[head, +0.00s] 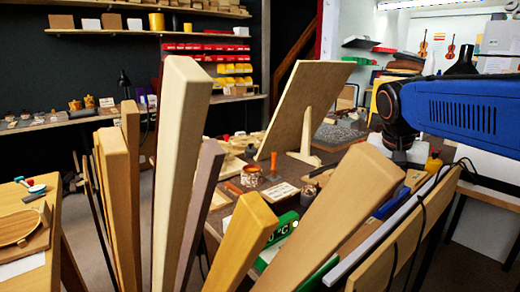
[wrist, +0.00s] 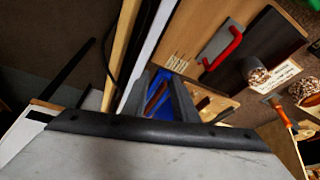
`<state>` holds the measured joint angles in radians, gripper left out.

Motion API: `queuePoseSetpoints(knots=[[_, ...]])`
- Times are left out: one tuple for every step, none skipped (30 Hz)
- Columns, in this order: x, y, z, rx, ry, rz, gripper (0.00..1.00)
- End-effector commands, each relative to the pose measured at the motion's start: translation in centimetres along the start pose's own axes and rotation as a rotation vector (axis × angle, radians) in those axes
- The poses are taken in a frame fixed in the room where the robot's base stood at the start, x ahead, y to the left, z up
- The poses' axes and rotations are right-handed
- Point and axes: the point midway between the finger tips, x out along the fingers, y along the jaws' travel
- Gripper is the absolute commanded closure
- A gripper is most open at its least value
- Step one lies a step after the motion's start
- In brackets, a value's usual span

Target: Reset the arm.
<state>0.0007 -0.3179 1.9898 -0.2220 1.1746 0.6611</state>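My blue arm reaches in from the right in the head view and ends in a dark wrist joint with a pale part below it. The fingers are hard to make out there. In the wrist view my gripper (wrist: 160,78) shows two dark fingers with a gap between them. Through the gap I see a blue thing and a brownish strip, which look to lie beyond the fingertips. I see nothing held between the fingers.
Tall wooden pieces (head: 182,150) stand close in front of the head camera. A tilted board (head: 305,105) stands on the cluttered bench behind them. A red-handled tool (wrist: 222,47) lies near the gripper. A small table (head: 40,262) with a violin-shaped piece stands at left.

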Motion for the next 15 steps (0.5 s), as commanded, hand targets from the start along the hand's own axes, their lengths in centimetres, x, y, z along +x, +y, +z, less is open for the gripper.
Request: queuePoseSetpoints(knots=[[0.1,0.7,1.9,-0.036,0.0,-0.017,0.74],[0.2,1.1,2.9,-0.061,-0.001,-0.027,0.74],[0.5,1.5,4.2,-0.093,-0.003,-0.039,0.74],[0.6,1.9,5.2,-0.117,-0.002,-0.049,0.74],[0.8,2.2,6.2,-0.141,-0.002,-0.06,0.74],[1.1,2.6,7.5,-0.173,-0.001,-0.072,0.74],[1.4,3.0,8.6,-0.197,-0.001,-0.082,0.74],[1.6,3.3,9.6,-0.22,0.0,-0.092,0.74],[2.0,3.7,10.9,-0.251,0.002,-0.105,0.74],[2.3,4.0,11.9,-0.275,0.004,-0.114,0.74],[2.6,4.3,12.9,-0.298,0.006,-0.124,0.74],[3.1,4.7,14.2,-0.329,0.009,-0.137,0.74],[3.4,5.0,15.2,-0.352,0.012,-0.146,0.74],[3.8,5.3,16.2,-0.374,0.014,-0.155,0.74],[4.3,5.7,17.4,-0.403,0.019,-0.167,0.74]])
